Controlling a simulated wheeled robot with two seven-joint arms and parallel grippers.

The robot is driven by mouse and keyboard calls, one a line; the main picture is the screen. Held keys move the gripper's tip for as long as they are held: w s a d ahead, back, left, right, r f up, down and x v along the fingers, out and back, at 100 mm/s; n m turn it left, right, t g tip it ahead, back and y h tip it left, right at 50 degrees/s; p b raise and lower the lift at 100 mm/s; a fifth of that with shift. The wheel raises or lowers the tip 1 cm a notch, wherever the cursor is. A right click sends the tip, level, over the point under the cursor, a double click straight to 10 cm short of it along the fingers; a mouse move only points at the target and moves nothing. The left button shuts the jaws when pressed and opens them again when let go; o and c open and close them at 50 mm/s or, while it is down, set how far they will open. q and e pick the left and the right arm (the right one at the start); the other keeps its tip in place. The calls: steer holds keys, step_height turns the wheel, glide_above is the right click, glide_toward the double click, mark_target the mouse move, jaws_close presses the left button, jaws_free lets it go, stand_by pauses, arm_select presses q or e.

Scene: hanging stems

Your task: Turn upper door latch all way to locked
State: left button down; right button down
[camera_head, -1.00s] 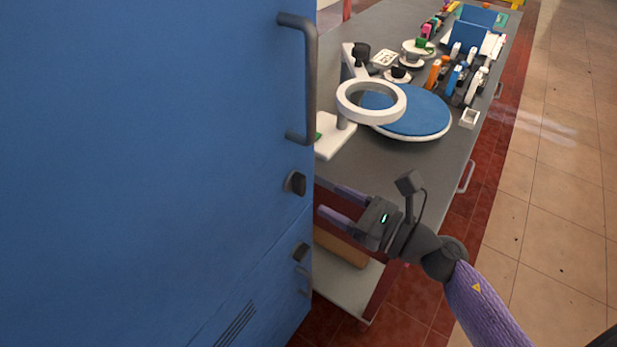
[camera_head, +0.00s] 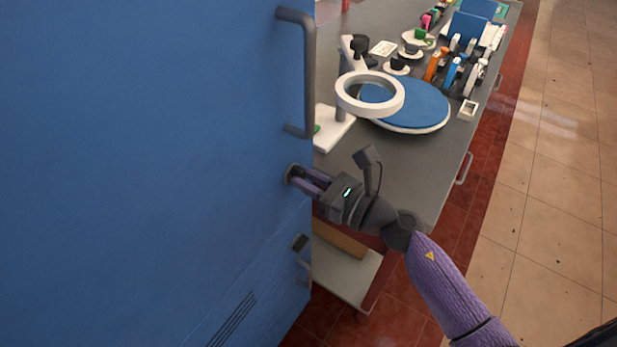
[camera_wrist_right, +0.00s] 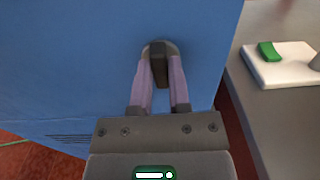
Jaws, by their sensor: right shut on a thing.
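The upper door latch (camera_head: 292,174) is a dark knob on a round base on the blue cabinet door (camera_head: 150,170), below the long handle. In the right wrist view the latch (camera_wrist_right: 159,66) stands roughly upright between the fingers, its round grey base partly hidden behind them. My right gripper (camera_head: 300,176) reaches in from the right and is shut on the latch; its purple fingers (camera_wrist_right: 160,75) lie on both sides of it. My left gripper is not in view.
A grey handle (camera_head: 308,75) sits above the latch. A lower latch (camera_head: 300,242) and lower handle (camera_head: 304,272) are below. A grey table (camera_head: 400,170) to the right holds a white ring-shaped magnifier (camera_head: 370,107), a blue turntable (camera_head: 425,108) and several small items.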

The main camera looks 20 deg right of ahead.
steer(key=shift+m, duration=0.4)
steer(key=m+p, duration=0.1)
steer(key=m, duration=0.2)
steer(key=shift+d+r+p, duration=0.1)
steer(key=shift+p, duration=0.2)
steer(key=m+p, duration=0.2)
steer(key=m, duration=0.3)
steer(key=shift+w+m, duration=0.1)
steer(key=shift+m, duration=0.2)
steer(key=m+p, duration=0.1)
steer(key=m, duration=0.2)
steer(key=m+p, duration=0.1)
steer(key=m, duration=0.2)
steer(key=shift+d+f, duration=0.1)
steer(key=shift+f, duration=0.1)
steer(key=shift+f+m+p, duration=0.1)
steer(key=shift+m+p, duration=0.2)
steer(key=shift+m, duration=0.9)
steer(key=c, duration=0.6)
jaws_free()
